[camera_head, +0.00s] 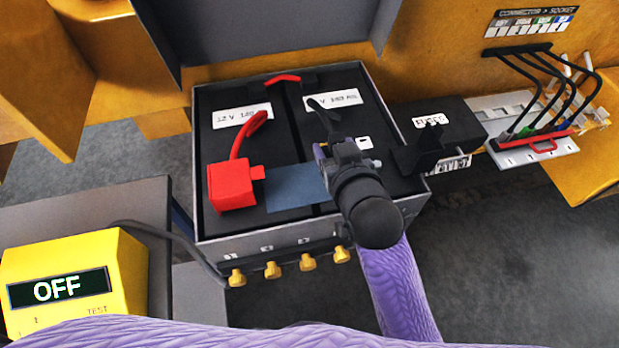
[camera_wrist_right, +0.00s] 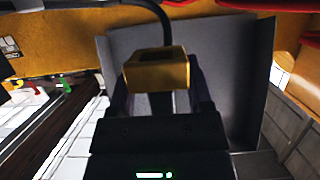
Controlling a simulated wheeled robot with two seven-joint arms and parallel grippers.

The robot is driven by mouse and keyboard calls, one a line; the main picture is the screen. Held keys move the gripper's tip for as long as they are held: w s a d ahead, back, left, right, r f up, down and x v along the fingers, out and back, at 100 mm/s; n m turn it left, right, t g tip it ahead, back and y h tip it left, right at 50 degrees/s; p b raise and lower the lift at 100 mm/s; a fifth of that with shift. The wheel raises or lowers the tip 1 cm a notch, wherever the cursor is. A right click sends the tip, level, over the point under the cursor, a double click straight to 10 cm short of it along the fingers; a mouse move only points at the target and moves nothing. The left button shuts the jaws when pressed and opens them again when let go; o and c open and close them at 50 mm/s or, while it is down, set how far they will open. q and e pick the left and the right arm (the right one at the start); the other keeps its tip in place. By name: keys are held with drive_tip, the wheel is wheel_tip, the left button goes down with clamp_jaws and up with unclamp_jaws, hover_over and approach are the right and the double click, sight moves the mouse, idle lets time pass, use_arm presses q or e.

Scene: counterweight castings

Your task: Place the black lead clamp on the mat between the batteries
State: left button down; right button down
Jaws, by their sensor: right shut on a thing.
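My right gripper (camera_head: 328,148) is over the right-hand battery, just right of the mat. In the right wrist view, the gripper (camera_wrist_right: 158,90) is shut on a brass-coloured block with a black lead rising from it, which I take as the black lead clamp (camera_wrist_right: 155,72). In the head view the gripper hides this clamp; the black lead (camera_head: 320,108) runs down to it. The blue-grey mat (camera_head: 292,188) lies across the left battery (camera_head: 222,145) and right battery (camera_head: 320,98); my wrist covers its right end. My left gripper is not in view.
A red block (camera_head: 232,188) with a red lead stands left of the mat. A grey box (camera_head: 270,245) surrounds the batteries. A black piece (camera_head: 415,155) sits at its right edge. A yellow unit (camera_head: 75,275) reading OFF is at lower left; a cable rack (camera_head: 530,140) is at right.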

wheel_tip(320, 180, down, 6)
drive_tip(key=shift+r+b, duration=0.2)
drive_tip(key=shift+b, duration=0.5)
drive_tip(key=shift+f, duration=0.25)
drive_tip(key=shift+w, duration=0.1)
